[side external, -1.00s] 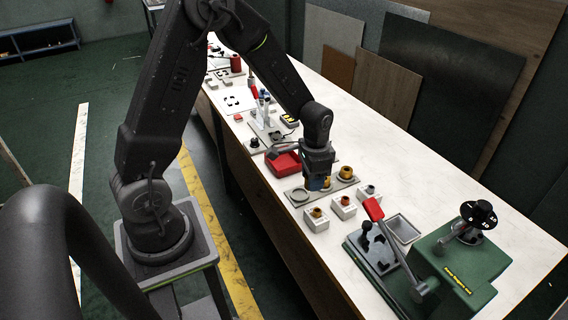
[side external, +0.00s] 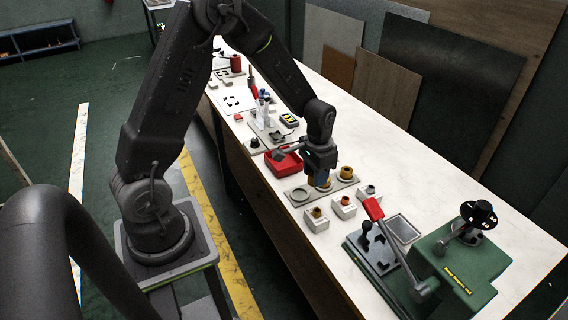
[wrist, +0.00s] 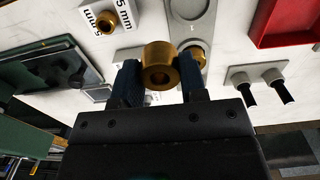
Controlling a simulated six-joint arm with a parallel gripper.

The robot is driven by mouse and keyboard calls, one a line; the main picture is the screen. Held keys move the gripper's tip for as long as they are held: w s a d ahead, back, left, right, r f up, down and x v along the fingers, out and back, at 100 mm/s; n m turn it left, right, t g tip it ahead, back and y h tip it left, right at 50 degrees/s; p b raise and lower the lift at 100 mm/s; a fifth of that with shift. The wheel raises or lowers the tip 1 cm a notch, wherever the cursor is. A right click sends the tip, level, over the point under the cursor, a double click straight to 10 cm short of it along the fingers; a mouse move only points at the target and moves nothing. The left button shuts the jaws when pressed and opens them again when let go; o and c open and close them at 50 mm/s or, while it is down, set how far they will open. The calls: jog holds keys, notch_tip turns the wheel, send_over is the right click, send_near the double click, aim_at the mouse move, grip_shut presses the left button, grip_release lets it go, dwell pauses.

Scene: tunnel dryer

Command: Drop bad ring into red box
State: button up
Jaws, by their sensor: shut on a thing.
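My gripper (wrist: 160,82) is shut on a brass-coloured ring (wrist: 158,62), with one blue-black finger on each side of it. In the side view my gripper (side external: 321,180) is just above the grey plate with round seats (side external: 303,199). The held ring is largely hidden there by the fingers. The red box (side external: 284,167) lies behind and to the left of my gripper, by the plate's far side. The red box also shows at the top right of the wrist view (wrist: 282,38). Another brass ring (side external: 346,172) sits at the plate's right end.
Several small white blocks with brass pieces (side external: 317,223) stand in front of the plate. A green machine (side external: 448,262) with a red-handled lever (side external: 373,210) and a grey tray (side external: 403,229) are at the right. A stand with blue-tipped items (side external: 262,108) is behind the red box.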

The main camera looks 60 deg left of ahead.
jog(key=a, duration=1.7)
jog(key=shift+w+a+f, duration=0.1)
jog(key=shift+w+f, duration=0.1)
jog(key=shift+f, duration=1.25)
jog(key=shift+w+f, duration=0.2)
jog(key=shift+f, duration=1.25)
jog(key=o, duration=1.1)
jog(key=shift+o, duration=0.2)
notch_tip(320, 180, up, 14)
jog(key=shift+f, duration=0.1)
